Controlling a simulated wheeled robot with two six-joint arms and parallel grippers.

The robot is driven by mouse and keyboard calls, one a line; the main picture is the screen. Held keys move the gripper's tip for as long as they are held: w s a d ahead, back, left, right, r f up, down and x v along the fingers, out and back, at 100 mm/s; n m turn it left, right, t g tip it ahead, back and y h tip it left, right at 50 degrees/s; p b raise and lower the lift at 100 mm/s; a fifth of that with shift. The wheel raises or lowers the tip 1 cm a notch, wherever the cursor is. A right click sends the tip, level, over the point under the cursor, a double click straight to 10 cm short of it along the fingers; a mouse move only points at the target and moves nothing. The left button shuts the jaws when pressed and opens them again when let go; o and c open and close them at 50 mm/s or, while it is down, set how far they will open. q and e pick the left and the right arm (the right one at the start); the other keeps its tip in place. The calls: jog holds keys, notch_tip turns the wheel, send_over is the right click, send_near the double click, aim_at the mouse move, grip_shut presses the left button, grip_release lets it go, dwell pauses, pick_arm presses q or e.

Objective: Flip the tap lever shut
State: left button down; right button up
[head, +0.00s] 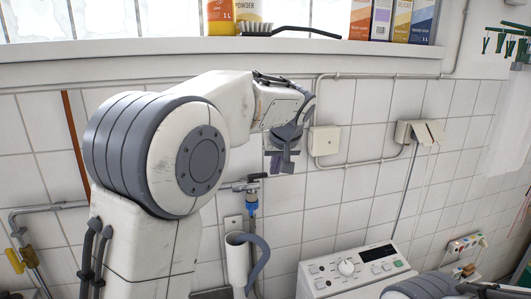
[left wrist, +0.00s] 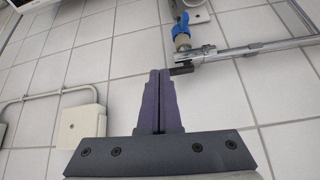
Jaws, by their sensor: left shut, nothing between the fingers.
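A small metal tap (head: 246,186) with a short dark lever (head: 257,176) is on the tiled wall, with a blue hose fitting below it. In the left wrist view the tap (left wrist: 205,54) is at upper right, and its dark lever (left wrist: 182,70) points toward my fingertips. My left gripper (head: 279,166) is shut and empty, just up and right of the tap in the head view. Its purple fingers (left wrist: 160,72) are pressed together beside the lever's end, with a small gap in the picture; I cannot tell the depth. My right gripper is not in view.
A white washing machine (head: 352,268) stands at lower right. A grey drain hose (head: 260,262) hooks into a standpipe below the tap. A junction box (head: 323,140) and conduit are on the wall right of my gripper. A yellow-handled valve (head: 15,260) is at far left.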

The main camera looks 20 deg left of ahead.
aim_at(261, 173)
pick_arm(q)
jog(key=shift+n+t+y, duration=0.3)
jog(key=shift+n+y, duration=0.2)
jog(key=shift+n, duration=0.3)
jog(key=w+a+r, duration=0.2)
jog(key=a+r, duration=0.1)
jog(key=shift+w+a, duration=0.3)
jog(key=shift+w, duration=0.1)
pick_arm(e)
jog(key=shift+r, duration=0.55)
pick_arm(q)
jog(key=shift+w+p, duration=0.1)
jog(key=shift+p, duration=0.2)
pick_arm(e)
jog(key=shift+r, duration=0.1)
pick_arm(q)
jog(key=p+x, duration=0.3)
jog(key=x, duration=0.5)
jog(key=shift+w+a+f, duration=0.2)
jog(key=shift+f, duration=0.1)
jog(key=shift+w+a+f, duration=0.15)
jog(key=shift+w+f, duration=0.1)
jog(key=shift+f, duration=0.25)
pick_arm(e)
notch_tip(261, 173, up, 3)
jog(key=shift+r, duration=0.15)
